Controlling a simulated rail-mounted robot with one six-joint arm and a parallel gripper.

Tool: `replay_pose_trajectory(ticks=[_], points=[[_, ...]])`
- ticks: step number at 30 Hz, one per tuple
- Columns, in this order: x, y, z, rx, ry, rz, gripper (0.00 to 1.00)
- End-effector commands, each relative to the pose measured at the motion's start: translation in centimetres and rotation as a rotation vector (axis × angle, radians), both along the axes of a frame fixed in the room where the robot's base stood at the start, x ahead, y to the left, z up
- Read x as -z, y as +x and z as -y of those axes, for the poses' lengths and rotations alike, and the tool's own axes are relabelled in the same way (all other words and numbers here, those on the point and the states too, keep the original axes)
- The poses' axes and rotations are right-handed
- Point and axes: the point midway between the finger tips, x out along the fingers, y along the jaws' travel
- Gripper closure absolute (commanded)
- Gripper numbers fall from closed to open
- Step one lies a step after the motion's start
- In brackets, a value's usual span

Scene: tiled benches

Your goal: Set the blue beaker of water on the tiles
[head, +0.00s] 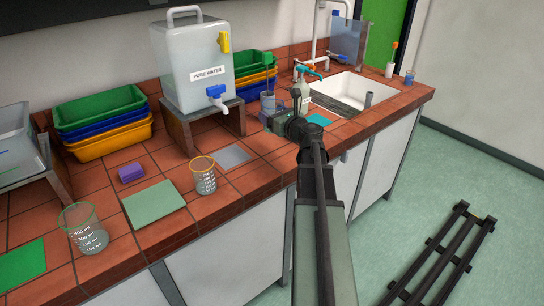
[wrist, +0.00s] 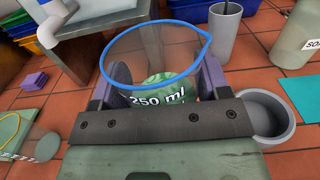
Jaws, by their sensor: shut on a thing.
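The blue-rimmed beaker (wrist: 158,50) is clear and marked 250 ml. In the wrist view it stands between the dark fingers of my gripper (wrist: 164,78), which is shut on it. A green tint shows low in the glass; I cannot tell the water level.
A grey cup (wrist: 224,32) stands behind the beaker and a grey bowl (wrist: 266,116) close on its right. The water tank (head: 199,62) on its stand is to the left. A soap bottle (head: 302,84), cyan mat (head: 319,119) and sink (head: 352,93) are to the right.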

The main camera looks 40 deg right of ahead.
Motion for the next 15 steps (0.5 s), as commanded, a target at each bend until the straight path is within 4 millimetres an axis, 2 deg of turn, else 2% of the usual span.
replay_pose_trajectory(ticks=[1, 3, 10, 15], points=[[3.4, 0.0, 0.0, 0.000, 0.000, 0.000, 0.61], [4.7, 0.0, 0.0, 0.000, 0.000, 0.000, 0.61], [5.2, 0.0, 0.0, 0.000, 0.000, 0.000, 0.61], [8.9, 0.0, 0.0, 0.000, 0.000, 0.000, 0.61]])
